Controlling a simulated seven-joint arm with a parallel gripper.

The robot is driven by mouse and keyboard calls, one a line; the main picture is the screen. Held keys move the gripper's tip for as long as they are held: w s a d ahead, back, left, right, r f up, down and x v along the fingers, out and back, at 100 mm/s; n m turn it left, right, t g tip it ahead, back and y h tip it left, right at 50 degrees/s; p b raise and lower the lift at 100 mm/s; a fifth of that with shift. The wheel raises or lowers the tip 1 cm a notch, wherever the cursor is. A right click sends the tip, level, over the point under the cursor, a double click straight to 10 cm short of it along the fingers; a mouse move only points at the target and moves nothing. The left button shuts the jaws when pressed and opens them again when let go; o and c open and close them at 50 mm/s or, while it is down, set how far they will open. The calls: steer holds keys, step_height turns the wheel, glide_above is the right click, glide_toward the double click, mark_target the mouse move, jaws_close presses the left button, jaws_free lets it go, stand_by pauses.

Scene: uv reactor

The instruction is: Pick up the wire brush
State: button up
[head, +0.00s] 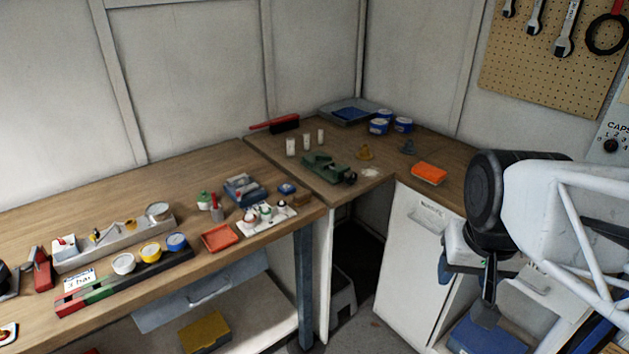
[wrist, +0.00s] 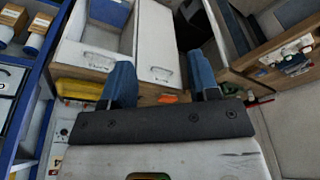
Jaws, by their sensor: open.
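A brush with a red handle and a dark head (head: 284,124), which looks like the wire brush, lies at the back of the bench near the wall corner in the head view. My gripper (wrist: 162,80) shows in the wrist view with its two blue fingers apart and nothing between them. In the head view my arm is at the far right, in front of the white cabinets and well away from the brush.
White cups (head: 291,146), a green vise-like tool (head: 325,168), blue tins (head: 379,126) and a grey-blue tray (head: 345,112) stand near the brush. An orange block (head: 429,173) lies near the right bench edge. Several containers and parts crowd the left bench.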

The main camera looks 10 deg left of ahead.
steer(key=w+a+r+m, duration=0.2)
steer(key=w+a, duration=0.2)
steer(key=w, duration=0.9)
steer(key=m+g, duration=0.2)
steer(key=m, duration=0.4)
glide_above(302, 193)
steer(key=f, duration=1.5)
steer(key=shift+s+d+f, duration=0.25)
steer(key=shift+d+f, duration=0.1)
steer(key=shift+f, duration=0.05)
steer(key=shift+w+a+f, duration=0.25)
steer(key=shift+a+f, duration=0.1)
steer(key=shift+a, duration=0.05)
steer(key=shift+f, duration=1.3)
